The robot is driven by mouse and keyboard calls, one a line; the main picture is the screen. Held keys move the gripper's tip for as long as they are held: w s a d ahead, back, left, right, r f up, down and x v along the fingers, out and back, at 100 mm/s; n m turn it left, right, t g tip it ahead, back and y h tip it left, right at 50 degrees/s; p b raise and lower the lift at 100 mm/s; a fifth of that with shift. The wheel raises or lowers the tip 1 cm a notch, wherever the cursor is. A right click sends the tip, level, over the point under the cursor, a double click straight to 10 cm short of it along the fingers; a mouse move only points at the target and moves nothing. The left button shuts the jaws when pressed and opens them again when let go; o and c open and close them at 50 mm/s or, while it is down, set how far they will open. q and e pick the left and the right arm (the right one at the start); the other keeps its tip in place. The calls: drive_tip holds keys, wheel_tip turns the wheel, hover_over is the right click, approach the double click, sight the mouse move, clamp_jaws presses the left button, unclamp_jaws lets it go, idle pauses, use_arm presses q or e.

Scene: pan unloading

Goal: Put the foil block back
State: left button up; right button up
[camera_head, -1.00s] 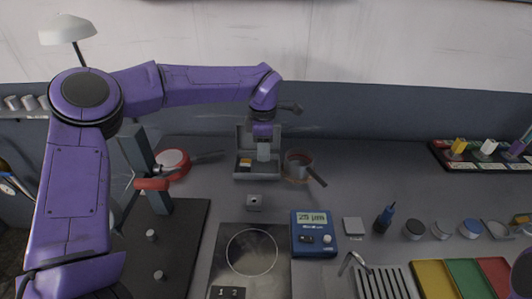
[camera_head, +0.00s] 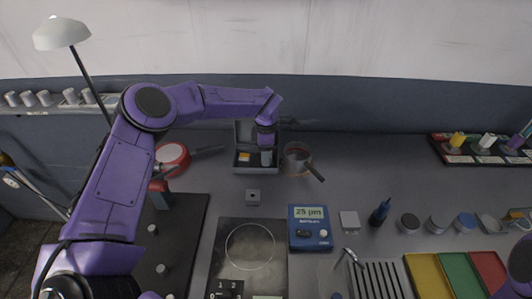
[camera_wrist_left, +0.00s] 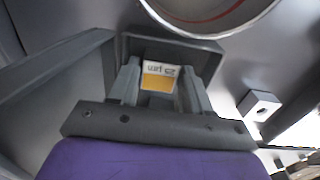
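The open grey case (camera_head: 243,168) stands at the back of the bench with its lid raised. An orange and white block (camera_head: 245,157) shows in its left part. My left gripper (camera_head: 267,158) points down into the right part of the case. In the left wrist view a white and yellow piece marked 25 µm (camera_wrist_left: 159,78) lies between the two fingers of my left gripper (camera_wrist_left: 160,82), inside the case walls. The fingers stand apart around it; whether they touch it is unclear. My right gripper is not seen; only a purple arm part shows at the lower right.
A small grey block with a hole (camera_head: 253,197) lies in front. A blue meter reading 25 µm (camera_head: 310,228) stands nearer, beside the hotplate (camera_head: 249,249).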

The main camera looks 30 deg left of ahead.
use_arm(q)
drive_tip(key=shift+s+r, duration=0.1)
drive_tip(key=shift+r, duration=0.4)
wheel_tip(320, 180, up, 11)
drive_tip(key=b, duration=0.2)
drive_tip(key=shift+r, duration=0.1)
idle(0.8)
